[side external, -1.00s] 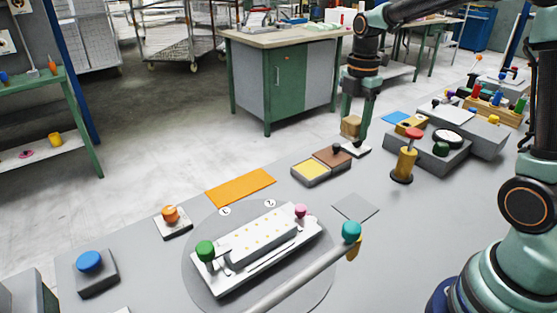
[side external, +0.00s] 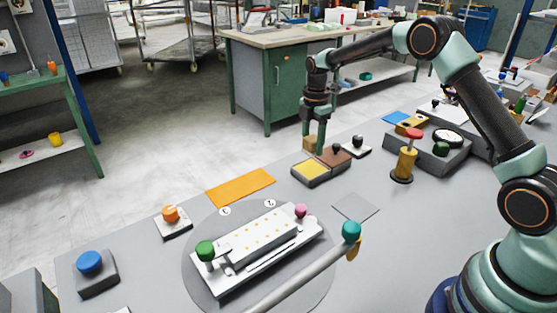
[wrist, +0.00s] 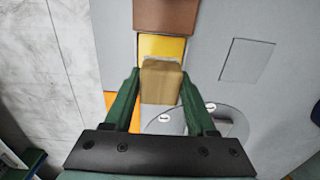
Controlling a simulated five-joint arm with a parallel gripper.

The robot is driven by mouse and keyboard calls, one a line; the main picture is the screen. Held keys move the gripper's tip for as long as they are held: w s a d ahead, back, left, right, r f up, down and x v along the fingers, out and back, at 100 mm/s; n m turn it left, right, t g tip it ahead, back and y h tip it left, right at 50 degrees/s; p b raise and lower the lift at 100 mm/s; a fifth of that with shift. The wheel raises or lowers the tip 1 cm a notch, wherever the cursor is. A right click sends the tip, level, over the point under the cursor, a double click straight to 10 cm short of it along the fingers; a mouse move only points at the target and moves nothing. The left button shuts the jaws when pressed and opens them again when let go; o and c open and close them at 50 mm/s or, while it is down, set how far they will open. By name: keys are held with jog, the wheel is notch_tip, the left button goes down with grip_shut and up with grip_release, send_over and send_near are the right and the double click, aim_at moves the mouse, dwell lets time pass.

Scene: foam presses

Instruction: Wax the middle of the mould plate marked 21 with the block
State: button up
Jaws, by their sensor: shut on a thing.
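My gripper (side external: 314,130) is shut on a tan block (side external: 308,142). In the wrist view the block (wrist: 160,82) sits between the two green fingers (wrist: 160,100). The block is behind the yellow pad (side external: 311,170) in the side view; I cannot tell how high above the table it is. A white mould plate (side external: 236,278) carries a raised pale bar with several small yellow dots and lies on a round grey turntable (side external: 205,297). Two round white labels (side external: 225,211) are on the turntable, their marks too small to read.
A brown pad (side external: 337,156) adjoins the yellow one. An orange mat (side external: 240,188) and grey square (side external: 356,207) lie flat. A green knob (side external: 205,249), pink knob (side external: 301,211) and teal-ended bar (side external: 300,275) rise near the plate. A red-topped yellow post (side external: 404,163) stands right.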

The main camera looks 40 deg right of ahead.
aim_at(311, 169)
jog(key=shift+f, duration=2.35)
jog(key=shift+f, duration=0.6)
jog(key=shift+r, duration=0.1)
dwell(0.4)
jog(key=shift+r, duration=3.5)
